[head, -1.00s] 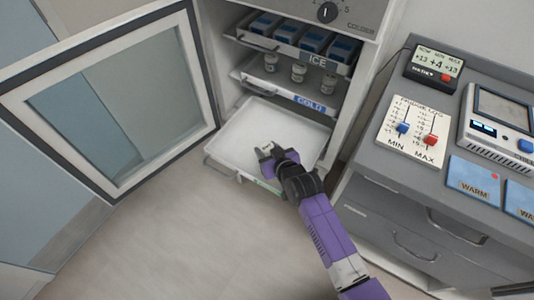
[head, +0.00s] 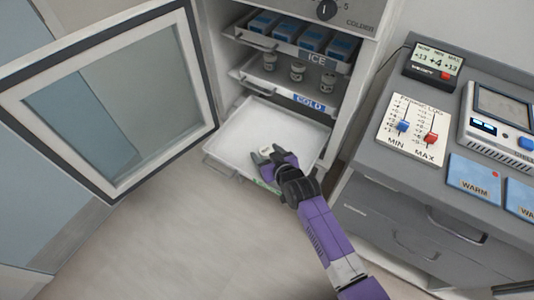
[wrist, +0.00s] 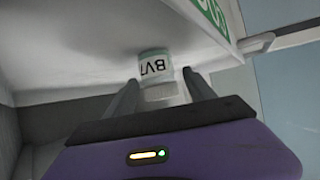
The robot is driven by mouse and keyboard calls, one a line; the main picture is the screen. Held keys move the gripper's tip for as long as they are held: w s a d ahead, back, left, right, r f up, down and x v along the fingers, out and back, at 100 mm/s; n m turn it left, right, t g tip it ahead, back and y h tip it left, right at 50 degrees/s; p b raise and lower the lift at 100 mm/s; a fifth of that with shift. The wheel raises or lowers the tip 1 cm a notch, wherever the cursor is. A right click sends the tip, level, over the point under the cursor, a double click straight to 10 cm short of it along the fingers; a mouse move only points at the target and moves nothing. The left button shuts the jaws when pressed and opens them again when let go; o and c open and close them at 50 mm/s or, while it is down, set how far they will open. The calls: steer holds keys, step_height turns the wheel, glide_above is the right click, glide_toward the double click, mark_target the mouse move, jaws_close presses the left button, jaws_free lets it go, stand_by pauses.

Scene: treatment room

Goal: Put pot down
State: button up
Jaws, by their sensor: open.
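A small pot (head: 265,150) with a pale lid stands on the white floor of the pulled-out bottom tray (head: 240,128), towards its front. In the wrist view the pot (wrist: 154,65) shows a white label with dark letters. My gripper (head: 268,154) is open, its dark fingers (wrist: 163,90) spread to either side of the pot's near part. Whether a finger still touches the pot, I cannot tell. The pot's lower part is partly hidden by my gripper in the head view.
The middle shelf, marked COLD (head: 310,103), holds several pots; the ICE shelf (head: 316,58) above holds blue packs. The cabinet door (head: 110,100) stands open at left. A grey counter (head: 440,180) with devices is at right. The tray has free room.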

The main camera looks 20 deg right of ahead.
steer(key=shift+r, duration=0.2)
steer(key=p+v, duration=0.1)
steer(key=v, duration=1.1)
steer(key=shift+f, duration=0.1)
steer(key=s+r+t, duration=0.1)
steer(key=s+r, duration=0.1)
steer(key=s, duration=0.8)
steer(key=s+r, duration=0.2)
steer(key=s, duration=0.8)
steer(key=s+r+t, duration=0.1)
steer(key=s+r, duration=1.2)
steer(key=shift+s+a+r+t, duration=0.15)
steer(key=shift+r+t, duration=0.15)
